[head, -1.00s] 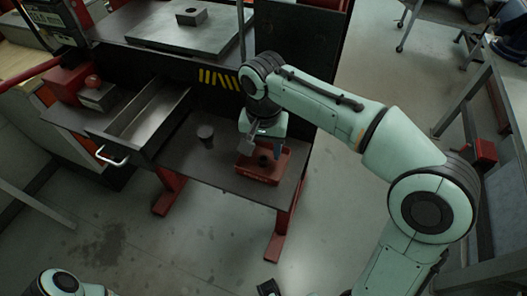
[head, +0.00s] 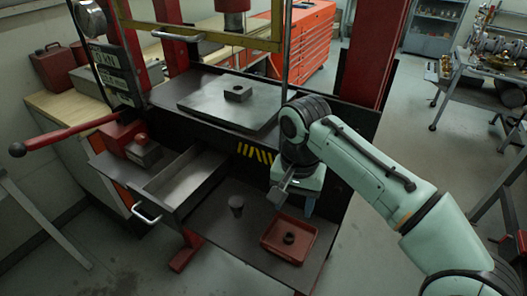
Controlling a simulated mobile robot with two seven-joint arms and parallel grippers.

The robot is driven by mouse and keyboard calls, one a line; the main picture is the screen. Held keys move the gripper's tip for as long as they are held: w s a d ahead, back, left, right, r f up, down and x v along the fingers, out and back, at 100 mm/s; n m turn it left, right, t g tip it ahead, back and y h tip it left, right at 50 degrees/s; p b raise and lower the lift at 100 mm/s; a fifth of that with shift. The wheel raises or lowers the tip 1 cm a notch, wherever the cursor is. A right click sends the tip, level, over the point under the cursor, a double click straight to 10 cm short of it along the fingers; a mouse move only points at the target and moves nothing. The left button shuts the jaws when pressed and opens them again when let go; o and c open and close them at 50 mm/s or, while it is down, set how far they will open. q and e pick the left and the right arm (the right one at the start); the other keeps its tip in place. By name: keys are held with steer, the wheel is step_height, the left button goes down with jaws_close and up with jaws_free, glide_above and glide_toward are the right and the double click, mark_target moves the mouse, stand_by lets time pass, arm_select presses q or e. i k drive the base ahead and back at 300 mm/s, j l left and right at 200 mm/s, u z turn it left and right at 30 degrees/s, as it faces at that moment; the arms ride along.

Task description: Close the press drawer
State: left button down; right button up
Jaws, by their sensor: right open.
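The press drawer (head: 185,180) is a grey metal box, pulled out from the press's lower left and empty. Its pale bar handle (head: 146,213) is on the front face, toward the lower left. My right gripper (head: 293,203) is open and points down above the shelf, right of the drawer and clear of it. It appears just behind and above a red tray (head: 276,253) with a dark ring (head: 288,238) in it. My left gripper is out of view.
A dark cylinder (head: 236,204) stands on the shelf (head: 235,240) between drawer and tray. A red pump with a long lever (head: 70,134) sits left of the drawer. A plate (head: 215,105) with a small block (head: 238,93) lies above. Floor before the drawer is clear.

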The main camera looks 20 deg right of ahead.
mark_target(170, 195)
steer(key=k, duration=1)
